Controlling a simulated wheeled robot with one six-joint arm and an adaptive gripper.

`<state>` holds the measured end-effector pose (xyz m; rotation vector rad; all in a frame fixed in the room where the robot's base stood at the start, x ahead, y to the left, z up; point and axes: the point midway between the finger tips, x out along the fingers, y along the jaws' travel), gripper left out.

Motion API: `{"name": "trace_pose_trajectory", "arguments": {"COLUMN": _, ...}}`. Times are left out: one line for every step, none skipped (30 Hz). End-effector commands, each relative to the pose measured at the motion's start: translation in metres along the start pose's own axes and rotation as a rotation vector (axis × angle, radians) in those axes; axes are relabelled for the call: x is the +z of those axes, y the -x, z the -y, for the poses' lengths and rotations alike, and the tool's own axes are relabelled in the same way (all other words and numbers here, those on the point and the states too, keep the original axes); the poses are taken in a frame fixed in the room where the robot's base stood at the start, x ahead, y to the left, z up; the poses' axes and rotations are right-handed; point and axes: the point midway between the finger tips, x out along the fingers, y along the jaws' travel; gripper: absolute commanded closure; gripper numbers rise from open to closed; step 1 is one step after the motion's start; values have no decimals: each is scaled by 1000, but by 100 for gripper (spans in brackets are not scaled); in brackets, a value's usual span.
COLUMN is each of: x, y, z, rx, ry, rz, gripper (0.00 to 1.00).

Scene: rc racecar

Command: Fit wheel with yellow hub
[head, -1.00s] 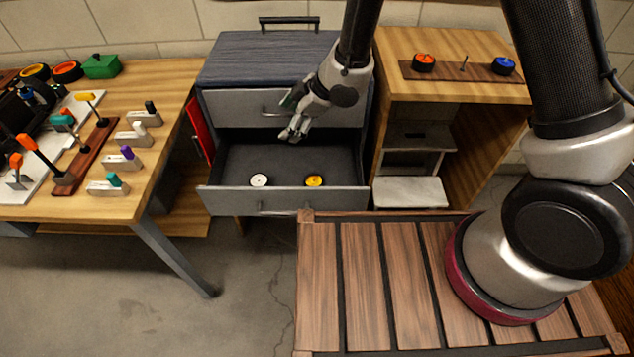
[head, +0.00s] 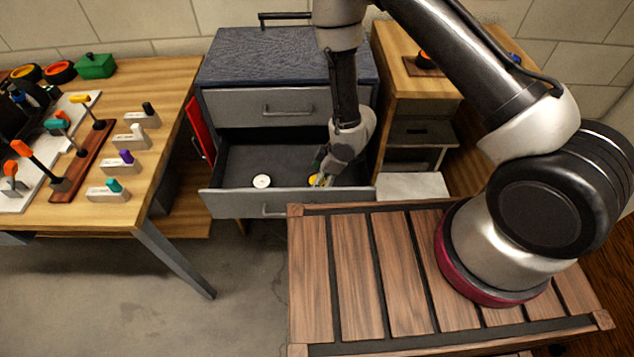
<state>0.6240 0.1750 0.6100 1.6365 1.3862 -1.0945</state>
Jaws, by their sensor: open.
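A black car (head: 15,112) is partly in view at the left edge of the wooden table, near a wheel with a yellow-orange hub (head: 26,73) and one with an orange-red hub (head: 60,71).
The drawer's front wall stands close before my gripper.

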Motion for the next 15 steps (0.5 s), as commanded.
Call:
{"name": "trace_pose_trajectory", "arguments": {"x": 0, "y": -4, "z": 0, "rx": -1, "ry": 1, "rz": 1, "gripper": 20}}
{"name": "trace_pose_trajectory", "arguments": {"x": 0, "y": -5, "z": 0, "rx": -1, "ry": 1, "rz": 0, "gripper": 20}}
{"name": "trace_pose_trajectory", "arguments": {"x": 0, "y": -6, "z": 0, "rx": 0, "ry": 1, "rz": 0, "gripper": 20}}
{"name": "trace_pose_trajectory", "arguments": {"x": 0, "y": -6, "z": 0, "rx": 0, "ry": 0, "rz": 0, "gripper": 20}}
{"name": "trace_pose_trajectory", "arguments": {"x": 0, "y": -6, "z": 0, "rx": 0, "ry": 0, "rz": 0, "gripper": 20}}
{"name": "trace_pose_trajectory", "arguments": {"x": 0, "y": -6, "z": 0, "rx": 0, "ry": 0, "rz": 0, "gripper": 20}}
{"name": "trace_pose_trajectory", "arguments": {"x": 0, "y": -6, "z": 0, "rx": 0, "ry": 0, "rz": 0, "gripper": 20}}
{"name": "trace_pose_trajectory", "arguments": {"x": 0, "y": -6, "z": 0, "rx": 0, "ry": 0, "rz": 0, "gripper": 20}}
{"name": "trace_pose_trajectory", "arguments": {"x": 0, "y": -5, "z": 0, "rx": 0, "ry": 0, "rz": 0, "gripper": 26}}
{"name": "trace_pose_trajectory", "arguments": {"x": 0, "y": -5, "z": 0, "rx": 0, "ry": 0, "rz": 0, "gripper": 31}}
{"name": "trace_pose_trajectory", "arguments": {"x": 0, "y": -5, "z": 0, "rx": 0, "ry": 0, "rz": 0, "gripper": 37}}
{"name": "trace_pose_trajectory", "arguments": {"x": 0, "y": -5, "z": 0, "rx": 0, "ry": 0, "rz": 0, "gripper": 44}}
{"name": "trace_pose_trajectory", "arguments": {"x": 0, "y": -5, "z": 0, "rx": 0, "ry": 1, "rz": 0, "gripper": 49}}
{"name": "trace_pose_trajectory", "arguments": {"x": 0, "y": -5, "z": 0, "rx": 0, "ry": 0, "rz": 0, "gripper": 55}}
{"name": "trace_pose_trajectory", "arguments": {"x": 0, "y": -5, "z": 0, "rx": 0, "ry": 0, "rz": 0, "gripper": 62}}
